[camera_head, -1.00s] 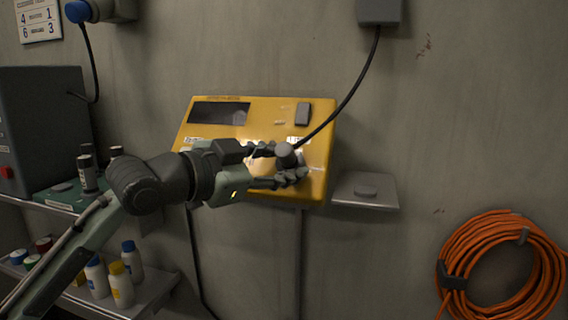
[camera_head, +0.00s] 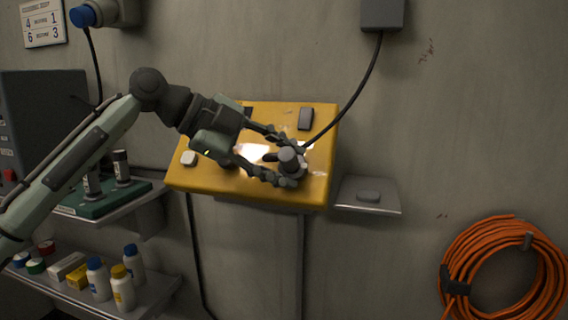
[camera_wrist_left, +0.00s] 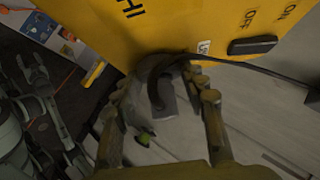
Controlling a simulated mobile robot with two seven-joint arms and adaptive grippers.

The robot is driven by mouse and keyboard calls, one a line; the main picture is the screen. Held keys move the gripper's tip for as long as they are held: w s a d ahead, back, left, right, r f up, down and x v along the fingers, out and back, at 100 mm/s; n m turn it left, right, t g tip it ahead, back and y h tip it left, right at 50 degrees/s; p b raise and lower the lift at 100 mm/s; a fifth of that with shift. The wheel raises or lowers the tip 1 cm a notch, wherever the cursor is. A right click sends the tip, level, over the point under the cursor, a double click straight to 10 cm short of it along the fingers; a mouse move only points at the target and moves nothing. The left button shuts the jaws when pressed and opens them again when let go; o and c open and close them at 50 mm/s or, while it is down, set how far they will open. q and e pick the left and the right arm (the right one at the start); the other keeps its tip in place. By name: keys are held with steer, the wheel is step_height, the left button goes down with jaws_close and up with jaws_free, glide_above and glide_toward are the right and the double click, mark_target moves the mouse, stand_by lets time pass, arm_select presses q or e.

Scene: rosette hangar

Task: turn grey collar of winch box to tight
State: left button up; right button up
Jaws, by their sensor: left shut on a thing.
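The yellow winch box (camera_head: 205,180) is mounted on the wall with a sloping front face. The grey collar (camera_head: 289,160) sits at the lower right of that face, with a black cable running from it up to a wall box. My left gripper (camera_head: 283,163) is shut on the collar, one finger above and one below it in the head view. In the left wrist view the fingers (camera_wrist_left: 165,105) lie on both sides of the grey collar (camera_wrist_left: 150,88), below the yellow face (camera_wrist_left: 190,25). Any mark on the collar is hidden or too small to read.
A dark switch (camera_head: 306,119) is on the box's upper right. A small grey shelf (camera_head: 368,207) juts out right of the box. An orange cable coil (camera_head: 458,262) hangs at the lower right. Shelves at the left hold bottles (camera_head: 122,290) and a green tray (camera_head: 140,190).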

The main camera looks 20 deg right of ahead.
arm_select(q)
steer(key=shift+r+m+g+y, duration=0.1)
steer(key=shift+m+g+y, duration=0.2)
steer(key=shift+m+y, duration=0.3)
steer(key=o, duration=1.2)
steer(key=shift+c, duration=0.2)
steer(key=v, duration=1.2)
steer(key=shift+w, duration=0.1)
